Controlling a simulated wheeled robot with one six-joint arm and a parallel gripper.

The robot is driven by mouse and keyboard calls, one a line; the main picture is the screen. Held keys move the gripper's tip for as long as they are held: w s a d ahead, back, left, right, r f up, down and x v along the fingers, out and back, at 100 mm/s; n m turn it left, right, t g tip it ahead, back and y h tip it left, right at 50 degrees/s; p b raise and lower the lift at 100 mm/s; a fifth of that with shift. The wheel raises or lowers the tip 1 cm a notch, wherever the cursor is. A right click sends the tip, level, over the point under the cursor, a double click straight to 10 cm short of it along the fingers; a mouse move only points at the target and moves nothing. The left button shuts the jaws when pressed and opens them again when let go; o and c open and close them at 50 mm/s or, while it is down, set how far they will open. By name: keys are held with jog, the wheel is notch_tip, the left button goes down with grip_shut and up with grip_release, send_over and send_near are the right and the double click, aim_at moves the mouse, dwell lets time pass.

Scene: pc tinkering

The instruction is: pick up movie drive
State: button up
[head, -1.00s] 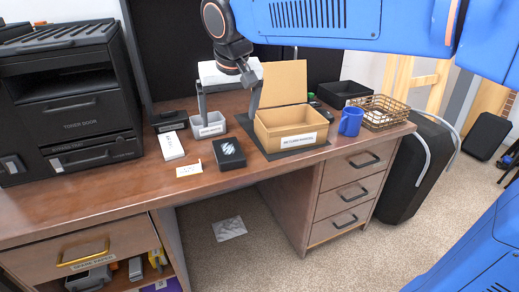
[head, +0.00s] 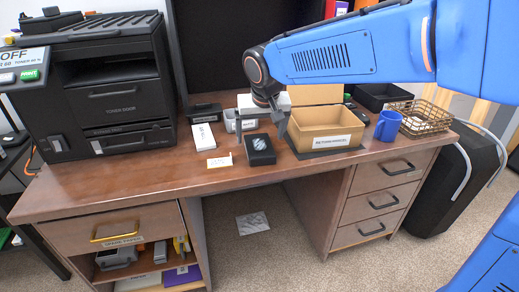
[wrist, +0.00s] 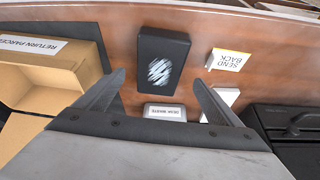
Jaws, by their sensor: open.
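A black box with a white striped patch (head: 260,149), which looks like the drive, lies flat near the desk's front edge. In the wrist view the same black box (wrist: 163,60) sits ahead of the fingertips, roughly between their lines. My gripper (head: 260,128) is open and empty above the desk, just behind the box in the head view. In the wrist view both fingers of my gripper (wrist: 158,82) are spread apart, with nothing between them. No writing on the box is readable.
An open cardboard box labelled as return parcel (head: 335,124) stands right of the black box. A small labelled bin (wrist: 165,112), a blue mug (head: 388,125), a wire basket (head: 423,118) and a printer (head: 100,85) are around.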

aim_at(260, 145)
jog(key=shift+s+x, duration=0.2)
jog(key=shift+x, duration=2.55)
jog(key=shift+d, duration=0.1)
jog(key=c, duration=1.9)
